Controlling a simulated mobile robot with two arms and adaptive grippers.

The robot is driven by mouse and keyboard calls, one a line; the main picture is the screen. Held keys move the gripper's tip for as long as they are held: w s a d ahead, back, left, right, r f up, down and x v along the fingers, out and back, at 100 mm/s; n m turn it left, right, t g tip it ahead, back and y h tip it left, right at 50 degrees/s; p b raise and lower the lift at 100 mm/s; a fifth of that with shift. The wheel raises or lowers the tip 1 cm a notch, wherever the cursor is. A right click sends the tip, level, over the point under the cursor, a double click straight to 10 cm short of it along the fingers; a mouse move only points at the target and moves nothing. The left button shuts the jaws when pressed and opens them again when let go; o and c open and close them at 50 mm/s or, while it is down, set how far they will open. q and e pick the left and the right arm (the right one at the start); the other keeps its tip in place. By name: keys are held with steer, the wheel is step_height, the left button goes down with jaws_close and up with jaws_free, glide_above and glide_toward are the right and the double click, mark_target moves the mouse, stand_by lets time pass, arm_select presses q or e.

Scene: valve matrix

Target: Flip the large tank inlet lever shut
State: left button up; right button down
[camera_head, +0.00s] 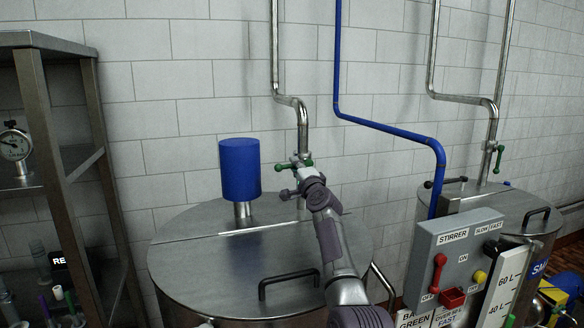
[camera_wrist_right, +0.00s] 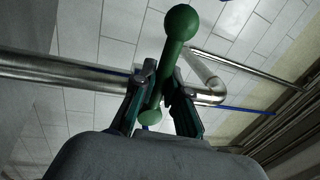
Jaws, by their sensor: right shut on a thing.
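The large steel tank (camera_head: 190,260) stands in the middle of the head view, with its inlet pipe (camera_head: 303,125) coming down the wall to its lid. The green inlet lever (camera_head: 308,163) sits low on that pipe, partly hidden behind my right gripper (camera_head: 299,177). In the right wrist view the lever (camera_wrist_right: 181,24) shows as a green bar with a round knob, slanting up past the fingertips. My right gripper (camera_wrist_right: 159,84) is shut on the lever, with one finger on each side of its bar. My left gripper is not in view.
A blue motor cylinder (camera_head: 240,168) rises from the lid, left of my right arm. A black handle (camera_head: 288,283) is on the lid. The stirrer control box (camera_head: 455,240) and smaller tank (camera_head: 535,222) stand right. A metal shelf (camera_head: 40,75) stands left.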

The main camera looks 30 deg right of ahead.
steer(key=shift+r+m, duration=0.25)
steer(key=shift+m, duration=0.25)
steer(key=c, duration=1.2)
jaws_free()
steer(key=shift+f, duration=0.1)
steer(key=v, duration=1.2)
steer(key=shift+f, duration=0.1)
